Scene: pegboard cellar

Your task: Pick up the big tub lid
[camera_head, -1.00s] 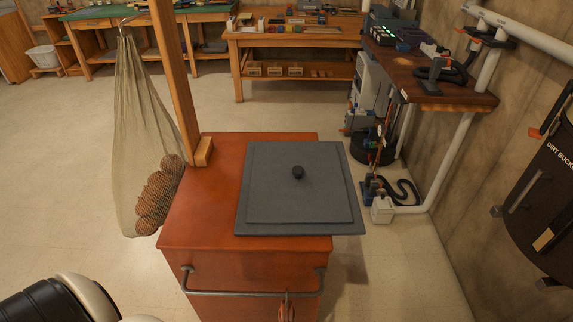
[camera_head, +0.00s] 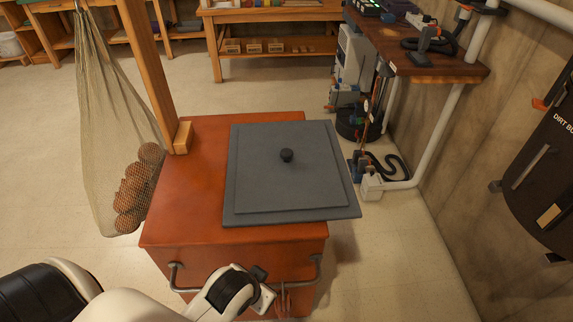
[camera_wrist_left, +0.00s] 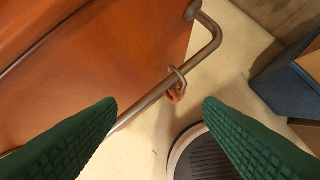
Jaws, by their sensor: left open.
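The big tub lid (camera_head: 290,190) is a flat grey square plate with a raised centre panel and a small black knob (camera_head: 287,155). It lies on the orange-red cabinet top (camera_head: 195,200) and overhangs its right edge. My left arm comes in from the lower left in the head view, its wrist low in front of the cabinet, below the lid's near edge. In the left wrist view my left gripper (camera_wrist_left: 160,104) has its two green ribbed fingers spread wide with nothing between them gripped. The lid is not in that view. My right gripper is not in view.
A metal rail (camera_head: 318,272) runs along the cabinet front; it shows in the left wrist view (camera_wrist_left: 155,95) with a hook on it. A wooden post (camera_head: 150,80) and a net of brown balls (camera_head: 130,190) stand left. A white pipe (camera_head: 440,140) runs along the right wall.

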